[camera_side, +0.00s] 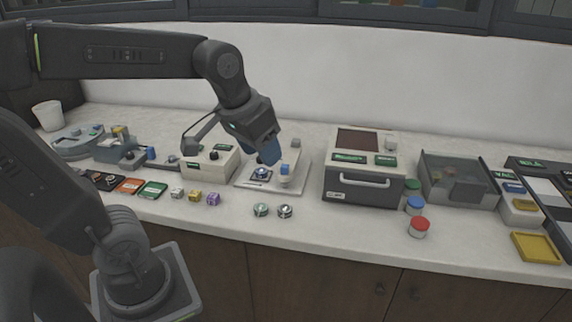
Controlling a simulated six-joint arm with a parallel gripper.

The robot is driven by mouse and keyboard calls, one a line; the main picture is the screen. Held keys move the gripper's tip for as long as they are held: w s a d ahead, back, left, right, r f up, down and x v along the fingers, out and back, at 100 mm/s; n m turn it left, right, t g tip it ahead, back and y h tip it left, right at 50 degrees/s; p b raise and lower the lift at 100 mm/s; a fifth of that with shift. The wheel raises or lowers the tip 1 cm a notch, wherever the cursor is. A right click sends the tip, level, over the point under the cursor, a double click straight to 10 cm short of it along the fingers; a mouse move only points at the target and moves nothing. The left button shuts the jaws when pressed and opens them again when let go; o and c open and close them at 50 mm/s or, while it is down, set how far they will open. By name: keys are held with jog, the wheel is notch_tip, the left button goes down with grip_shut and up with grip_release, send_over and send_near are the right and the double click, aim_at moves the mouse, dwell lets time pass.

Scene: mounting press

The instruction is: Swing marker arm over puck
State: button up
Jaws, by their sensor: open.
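A pale square plate (246,184) lies on the bench in the middle of the view. A small round dark-and-silver puck (262,174) sits on it. To the puck's right, a piece with a blue block (285,169) on a pale round base stands on the plate; I cannot tell for sure whether it is the marker arm. My gripper (268,158) is above the plate, over and close to the puck, with blue fingers pointing down. It is open. It hides part of the plate's back side, and contact with anything there cannot be made out.
A beige box (209,163) stands close left of the plate and a grey press-like box (363,186) with a handle stands to its right. Two round pucks (273,211) and small colored cubes (195,196) lie in front. Jars (418,227) stand near the front edge.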

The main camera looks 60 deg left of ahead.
jog(key=w+a+n+g, duration=0.2)
jog(key=w+a+n, duration=0.1)
jog(key=w+a, duration=0.6)
jog(key=n+g, duration=0.2)
jog(key=n, duration=0.2)
send_over(285, 166)
notch_tip(285, 166, down, 7)
jog(key=shift+h, duration=0.3)
notch_tip(285, 166, down, 14)
jog(key=shift+a+r, duration=0.1)
jog(key=shift+r, duration=0.15)
grip_shut()
